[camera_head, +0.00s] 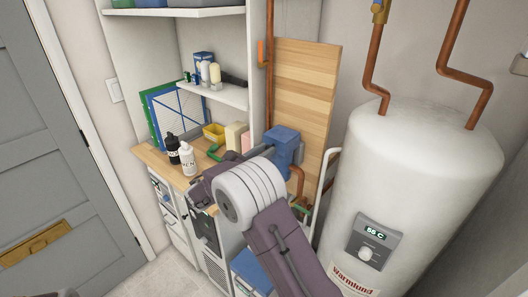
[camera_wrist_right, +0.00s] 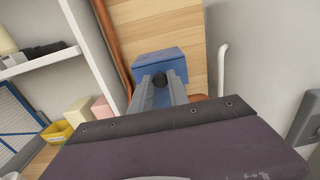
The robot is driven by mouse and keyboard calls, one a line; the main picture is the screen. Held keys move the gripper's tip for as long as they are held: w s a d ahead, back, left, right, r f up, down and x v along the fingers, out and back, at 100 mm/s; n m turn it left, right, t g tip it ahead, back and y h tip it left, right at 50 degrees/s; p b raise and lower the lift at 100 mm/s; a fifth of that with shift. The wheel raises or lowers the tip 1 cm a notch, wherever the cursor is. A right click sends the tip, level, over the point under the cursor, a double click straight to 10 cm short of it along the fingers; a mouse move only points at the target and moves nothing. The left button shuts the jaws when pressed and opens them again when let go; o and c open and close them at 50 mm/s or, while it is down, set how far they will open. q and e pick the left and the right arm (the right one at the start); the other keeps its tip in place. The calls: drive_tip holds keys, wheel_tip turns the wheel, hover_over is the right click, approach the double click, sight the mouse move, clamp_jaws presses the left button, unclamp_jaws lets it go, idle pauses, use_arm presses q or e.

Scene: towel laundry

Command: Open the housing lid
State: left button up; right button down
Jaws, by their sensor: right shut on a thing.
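The blue housing (camera_head: 283,140) is a box mounted in front of a wooden board, above a copper pipe. In the right wrist view its blue lid (camera_wrist_right: 160,60) faces me, and a dark round knob (camera_wrist_right: 160,77) shows at its front. My right gripper (camera_wrist_right: 161,84) reaches straight to it, with its two grey fingers shut on the knob. I see no clear gap at the lid.
A white water heater (camera_head: 405,190) stands close on the right. Copper pipes (camera_head: 269,75) run beside the wooden board (camera_head: 302,85). On the left, a counter (camera_head: 158,162) holds bottles (camera_head: 187,158), a yellow bin (camera_head: 214,132) and small boxes, under a white shelf (camera_head: 228,96).

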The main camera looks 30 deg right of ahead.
sight(284, 145)
idle(0.4)
drive_tip(key=s+m+b, duration=0.1)
drive_tip(key=m+b, duration=0.2)
drive_tip(key=b, duration=0.1)
drive_tip(key=s+d+r+m+b, duration=0.1)
drive_tip(key=m+b, duration=0.2)
drive_tip(key=b, duration=0.2)
drive_tip(key=s+m+b, duration=0.1)
drive_tip(key=m+b, duration=0.3)
drive_tip(key=shift+s+d+r+b, duration=0.25)
drive_tip(key=shift+s+d+b, duration=0.05)
drive_tip(key=shift+s, duration=0.1)
drive_tip(key=shift+s+d+f+m+b, duration=0.25)
drive_tip(key=shift+s+m+b, duration=0.5)
drive_tip(key=shift+m+b, duration=1.5)
drive_tip(key=shift+s+d+f+m+b, duration=0.1)
drive_tip(key=shift+s+d+m+b, duration=0.45)
drive_tip(key=shift+m+b, duration=1.75)
drive_tip(key=shift+s+d+f+m+b, duration=0.15)
drive_tip(key=shift+s+m+b, duration=0.85)
drive_tip(key=shift+b, duration=2.4)
drive_tip(key=shift+w, duration=0.1)
drive_tip(key=c, duration=1.3)
unclamp_jaws()
